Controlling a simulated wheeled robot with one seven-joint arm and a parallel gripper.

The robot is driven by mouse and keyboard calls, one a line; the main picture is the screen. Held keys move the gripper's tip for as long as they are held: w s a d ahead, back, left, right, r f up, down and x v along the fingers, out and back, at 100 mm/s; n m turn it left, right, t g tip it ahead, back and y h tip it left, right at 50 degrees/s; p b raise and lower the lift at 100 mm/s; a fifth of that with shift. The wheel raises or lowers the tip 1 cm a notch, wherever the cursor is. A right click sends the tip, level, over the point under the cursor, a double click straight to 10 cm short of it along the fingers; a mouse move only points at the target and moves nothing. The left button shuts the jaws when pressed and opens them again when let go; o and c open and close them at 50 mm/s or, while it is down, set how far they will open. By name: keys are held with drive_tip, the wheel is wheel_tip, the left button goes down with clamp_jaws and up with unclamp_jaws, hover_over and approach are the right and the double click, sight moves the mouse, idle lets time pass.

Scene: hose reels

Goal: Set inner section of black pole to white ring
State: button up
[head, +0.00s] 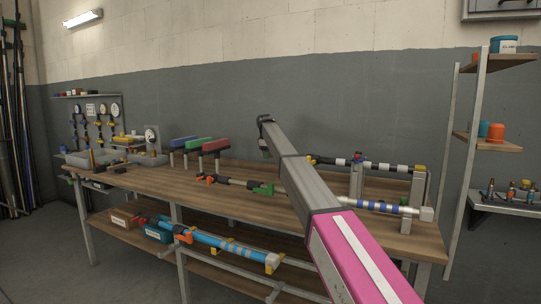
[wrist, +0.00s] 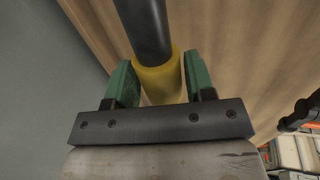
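The black pole (head: 330,161) lies level on a stand at the back right of the bench, with a yellow part at its left end and white rings (head: 342,163) along it. In the wrist view, a black pole (wrist: 145,28) with a yellow collar (wrist: 160,78) runs between my gripper's green fingers (wrist: 160,85). My gripper is open, one finger on each side of the collar. In the head view my gripper (head: 265,152) hangs at the end of the long arm, which hides part of the bench behind it. I cannot tell whether the fingers touch the collar.
A blue-and-white banded pole (head: 380,206) lies nearer on the bench. Red, green and blue brush heads (head: 200,143) stand left of the arm. A pole with a green clamp (head: 262,188) lies mid-bench. A blue pole (head: 225,246) is on the lower shelf.

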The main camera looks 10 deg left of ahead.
drive_tip(key=shift+o, duration=0.9)
drive_tip(key=shift+r, duration=0.15)
drive_tip(key=v, duration=1)
drive_tip(key=shift+r, duration=0.2)
drive_tip(key=shift+s, duration=0.2)
